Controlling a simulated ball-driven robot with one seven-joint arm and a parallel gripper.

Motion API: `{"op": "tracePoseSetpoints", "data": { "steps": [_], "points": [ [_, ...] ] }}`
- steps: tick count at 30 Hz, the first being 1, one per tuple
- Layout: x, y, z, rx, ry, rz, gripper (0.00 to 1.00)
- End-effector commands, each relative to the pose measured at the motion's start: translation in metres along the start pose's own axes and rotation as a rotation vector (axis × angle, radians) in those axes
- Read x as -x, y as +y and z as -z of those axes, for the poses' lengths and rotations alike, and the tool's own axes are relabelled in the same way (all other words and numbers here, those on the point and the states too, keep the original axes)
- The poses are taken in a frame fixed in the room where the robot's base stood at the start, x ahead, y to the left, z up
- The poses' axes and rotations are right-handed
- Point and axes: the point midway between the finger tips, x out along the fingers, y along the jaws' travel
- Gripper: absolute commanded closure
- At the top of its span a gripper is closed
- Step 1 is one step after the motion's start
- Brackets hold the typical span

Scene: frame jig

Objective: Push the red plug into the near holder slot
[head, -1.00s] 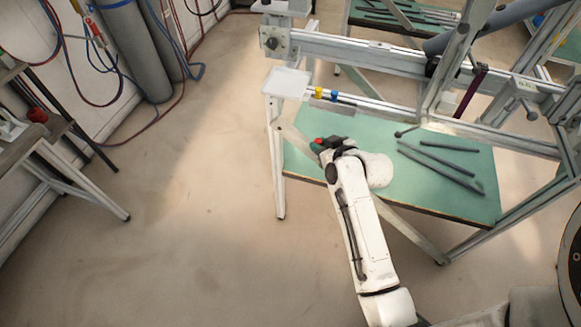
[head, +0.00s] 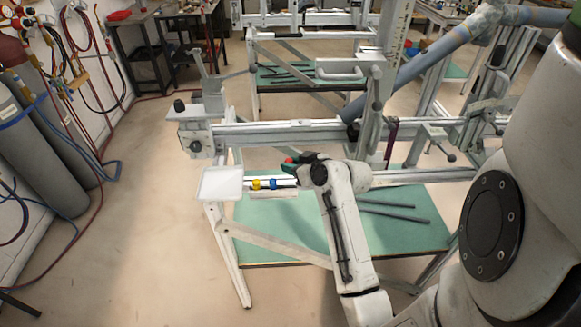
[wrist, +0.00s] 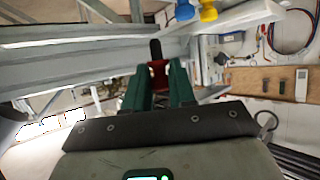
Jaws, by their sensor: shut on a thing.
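My gripper (head: 304,163) is beside the frame's front rail, to the right of the standing plugs. In the wrist view its two green fingers (wrist: 160,84) are closed on the red plug (wrist: 158,70), whose dark end points away from the fingers. Only a small red patch of the plug (head: 290,160) shows in the head view. A yellow plug (head: 256,184) and a blue plug (head: 272,183) stand on the rail to the left; they also show at the top of the wrist view. I cannot make out the near holder slot.
A white tray (head: 221,184) sits at the rail's left end. A grey beam (head: 255,135) crosses behind my gripper. A green shelf (head: 270,232) lies below, with dark rods (head: 395,212) on its right. Open floor lies to the left.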

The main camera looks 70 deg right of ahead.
Motion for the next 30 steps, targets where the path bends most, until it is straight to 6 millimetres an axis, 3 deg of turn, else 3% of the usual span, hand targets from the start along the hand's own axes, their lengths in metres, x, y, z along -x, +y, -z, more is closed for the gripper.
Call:
{"op": "tracePoseSetpoints", "data": {
  "steps": [30],
  "points": [
    [-0.021, 0.0, -0.042, 0.0, 0.0, -0.001, 1.0]
  ]
}}
